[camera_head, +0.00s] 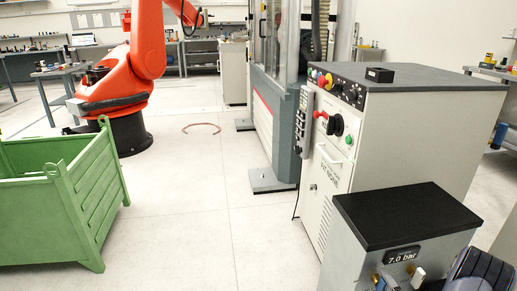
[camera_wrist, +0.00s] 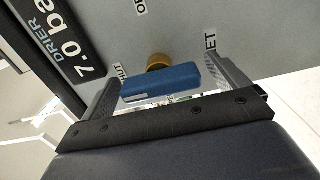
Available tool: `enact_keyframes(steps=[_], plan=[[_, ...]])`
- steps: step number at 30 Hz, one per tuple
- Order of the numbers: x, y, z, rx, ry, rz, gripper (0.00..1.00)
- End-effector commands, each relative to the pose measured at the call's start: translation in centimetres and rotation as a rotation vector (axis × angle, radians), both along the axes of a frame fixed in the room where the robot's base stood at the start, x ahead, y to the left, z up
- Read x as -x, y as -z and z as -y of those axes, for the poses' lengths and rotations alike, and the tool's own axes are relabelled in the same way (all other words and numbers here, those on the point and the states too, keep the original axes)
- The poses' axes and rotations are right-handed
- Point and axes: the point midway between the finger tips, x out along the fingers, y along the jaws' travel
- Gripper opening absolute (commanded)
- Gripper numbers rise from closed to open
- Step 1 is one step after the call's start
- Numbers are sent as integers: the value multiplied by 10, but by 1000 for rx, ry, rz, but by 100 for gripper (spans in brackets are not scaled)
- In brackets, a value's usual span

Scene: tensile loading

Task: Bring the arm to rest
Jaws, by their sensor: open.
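My gripper (camera_wrist: 161,74) is open in the wrist view, with one finger on each side of a blue valve handle (camera_wrist: 160,84). The handle sits in front of a brass fitting (camera_wrist: 158,61) on a grey panel (camera_wrist: 185,25). Whether the fingers touch the handle I cannot tell. In the head view a dark rounded part of my arm (camera_head: 480,270) shows at the lower right corner, beside the grey drier box (camera_head: 350,240). The fingers are not clearly seen there.
The drier's display (camera_head: 402,255) reads 7.0 bar. A control cabinet (camera_head: 420,125) with knobs stands behind it, and a testing machine (camera_head: 270,110) beyond. A green crate (camera_head: 90,190) and an orange robot arm (camera_head: 148,45) stand left.

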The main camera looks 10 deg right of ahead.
Motion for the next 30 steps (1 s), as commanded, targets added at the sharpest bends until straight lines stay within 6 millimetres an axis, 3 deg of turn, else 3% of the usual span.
enact_keyframes(steps=[14,30], plan=[[7,-1,1,-5,1,-2,95],[92,-1,9,-12,5,-2,95]])
